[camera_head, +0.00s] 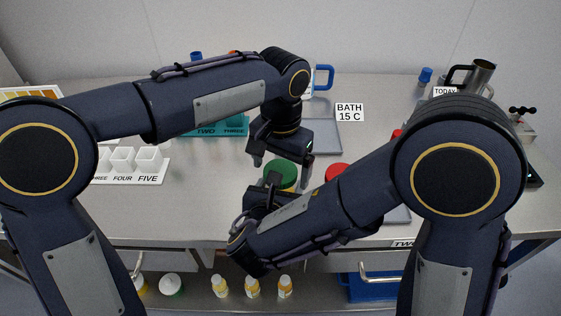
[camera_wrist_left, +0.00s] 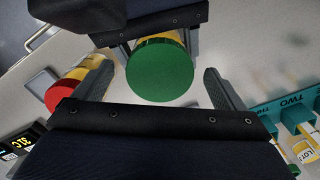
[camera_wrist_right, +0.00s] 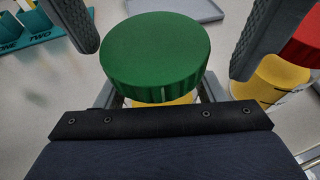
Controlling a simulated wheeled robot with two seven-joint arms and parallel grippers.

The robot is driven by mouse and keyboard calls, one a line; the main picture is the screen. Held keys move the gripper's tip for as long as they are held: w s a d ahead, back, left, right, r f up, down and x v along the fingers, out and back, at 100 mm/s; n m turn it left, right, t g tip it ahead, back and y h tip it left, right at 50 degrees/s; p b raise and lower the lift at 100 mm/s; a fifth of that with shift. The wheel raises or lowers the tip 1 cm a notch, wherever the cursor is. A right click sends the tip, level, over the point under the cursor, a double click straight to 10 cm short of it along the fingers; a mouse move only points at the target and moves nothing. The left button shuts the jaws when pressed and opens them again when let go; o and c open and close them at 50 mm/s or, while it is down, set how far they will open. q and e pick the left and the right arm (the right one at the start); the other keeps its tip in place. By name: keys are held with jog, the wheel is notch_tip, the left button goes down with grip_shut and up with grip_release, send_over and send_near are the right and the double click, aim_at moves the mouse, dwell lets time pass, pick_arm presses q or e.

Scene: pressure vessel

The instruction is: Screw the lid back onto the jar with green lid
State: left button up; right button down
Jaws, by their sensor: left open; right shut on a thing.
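The green lid (camera_head: 281,173) sits on top of its jar, seen between my two arms; whether it is screwed on cannot be told. In the right wrist view the green lid (camera_wrist_right: 155,52) is large and level, with the yellow jar body (camera_wrist_right: 150,101) below it. My right gripper (camera_wrist_right: 157,94) is shut on the jar body under the lid. My left gripper (camera_wrist_left: 162,84) is open, its fingers on either side of the green lid (camera_wrist_left: 160,68) with gaps between. Most of the jar is hidden by the lid and my right gripper.
A red-lidded jar (camera_wrist_right: 280,80) with yellow contents stands close beside the green one. A grey bath tray (camera_head: 320,133), a teal numbered rack (camera_head: 222,128) and white numbered cups (camera_head: 135,160) are further off. A metal jug (camera_head: 478,75) stands at the back right.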

pick_arm(q)
notch_tip(320, 180, up, 12)
jog(key=shift+w, duration=0.15)
dwell(0.3)
pick_arm(e)
jog(key=shift+c, duration=1.2)
grip_release()
pick_arm(q)
jog(key=shift+f, duration=0.25)
pick_arm(e)
jog(key=v, duration=0.8)
jog(key=shift+f, duration=0.1)
